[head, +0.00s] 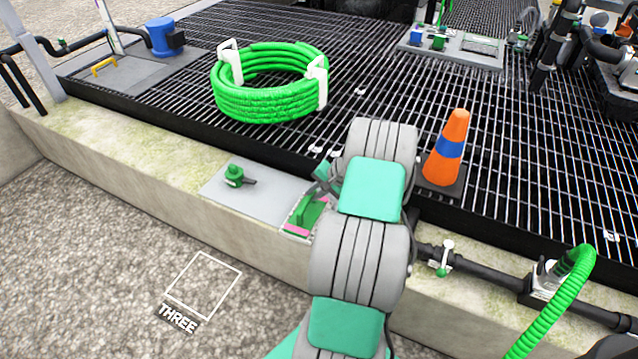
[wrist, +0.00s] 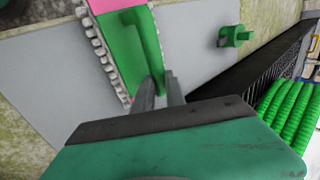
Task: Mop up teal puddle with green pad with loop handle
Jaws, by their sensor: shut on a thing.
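The green pad (head: 306,214) has a pink end and a pale fringed edge. It is at the right end of the grey plate on the concrete ledge, partly hidden by my arm. In the wrist view its green loop handle (wrist: 147,45) stands up between my fingers. My gripper (wrist: 160,92) is shut on this handle. I cannot tell whether the pad touches the plate. No teal puddle shows in either view; the area under the pad and behind my arm is hidden.
A green valve (head: 234,175) stands on the grey plate (head: 262,200), left of the pad. An orange cone (head: 447,148) stands on the dark grating right of my arm. A coiled green hose (head: 265,100) lies behind. A black pipe (head: 490,272) runs along the ledge at right.

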